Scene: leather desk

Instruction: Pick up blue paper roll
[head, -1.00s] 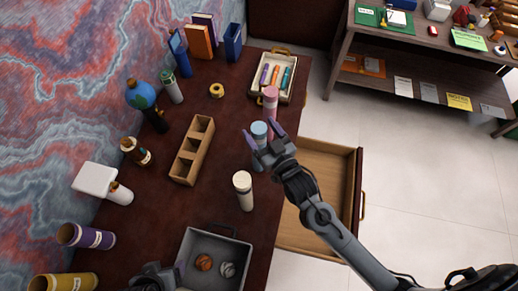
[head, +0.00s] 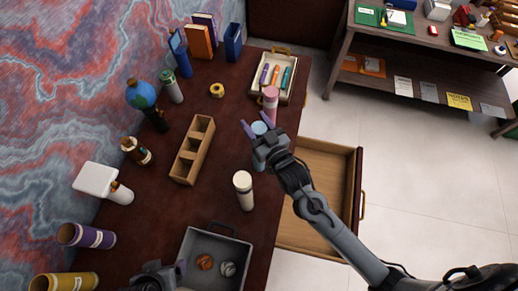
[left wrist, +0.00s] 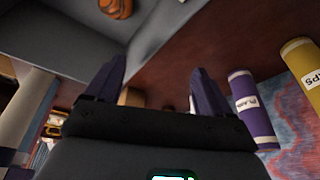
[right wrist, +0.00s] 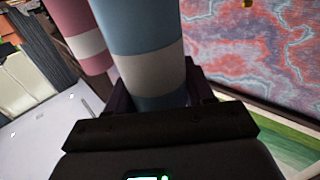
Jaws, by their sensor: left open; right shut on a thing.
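The blue paper roll (head: 259,129) stands upright on the desk near its right edge, with a pale band around its middle. In the right wrist view the blue roll (right wrist: 148,55) rises between the fingers, blue above and below the white band. My right gripper (head: 258,130) is shut on it, and the gripper body hides part of the roll in the head view. My left gripper (left wrist: 157,85) is open and empty near the grey bin at the front of the desk; only part of it shows in the head view.
A pink roll (head: 270,100) stands just behind the blue one, and a white roll (head: 243,190) in front. A wooden divided box (head: 193,150) lies to the left. A grey bin (head: 236,241) holds two crumpled balls. An open drawer (head: 325,170) juts out at right.

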